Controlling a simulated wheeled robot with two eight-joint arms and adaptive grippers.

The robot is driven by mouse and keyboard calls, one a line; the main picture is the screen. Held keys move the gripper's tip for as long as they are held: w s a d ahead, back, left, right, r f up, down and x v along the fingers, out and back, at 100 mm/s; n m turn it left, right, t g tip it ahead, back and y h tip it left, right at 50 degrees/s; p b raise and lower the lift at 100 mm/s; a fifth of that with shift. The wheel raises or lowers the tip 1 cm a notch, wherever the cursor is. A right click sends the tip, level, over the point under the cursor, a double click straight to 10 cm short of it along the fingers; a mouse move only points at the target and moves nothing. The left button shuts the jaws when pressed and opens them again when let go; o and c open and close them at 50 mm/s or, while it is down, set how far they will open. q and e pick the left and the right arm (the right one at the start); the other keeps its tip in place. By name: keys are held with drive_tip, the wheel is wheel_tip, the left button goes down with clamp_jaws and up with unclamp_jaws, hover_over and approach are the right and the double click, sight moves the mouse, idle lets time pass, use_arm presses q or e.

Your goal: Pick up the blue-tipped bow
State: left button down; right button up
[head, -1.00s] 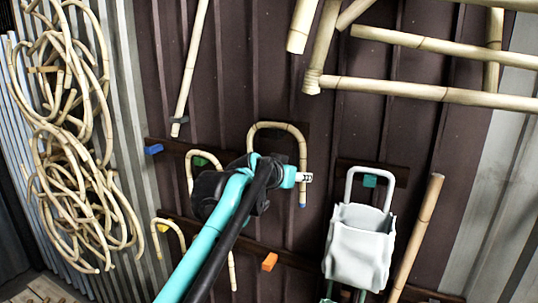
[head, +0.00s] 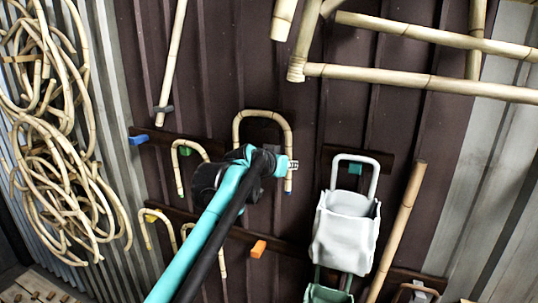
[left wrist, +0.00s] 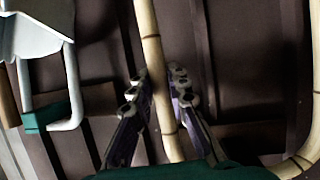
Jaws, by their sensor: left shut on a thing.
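The blue-tipped bow is a pale cane bent into an upside-down U (head: 263,114) against the dark corrugated wall, its blue tip pointing down at its right leg. My left gripper (head: 291,167) is shut on that right leg, a little above the tip. In the left wrist view the bow (left wrist: 150,35) runs between the two fingers of my left gripper (left wrist: 160,74). My left arm hides part of the bow's left leg. I cannot tell whether the bow is off its support. My right gripper is not in view.
Other bent canes (head: 187,148) hang to the left on rails with a blue block (head: 139,140) and an orange block (head: 258,249). A white container (head: 345,232) and a straight pole (head: 399,225) stand to the right. Coiled cane hangs at far left.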

sight(289, 131)
use_arm(q)
wheel_tip(289, 131, up, 10)
drive_tip(key=shift+w, duration=0.1)
idle(0.4)
idle(0.4)
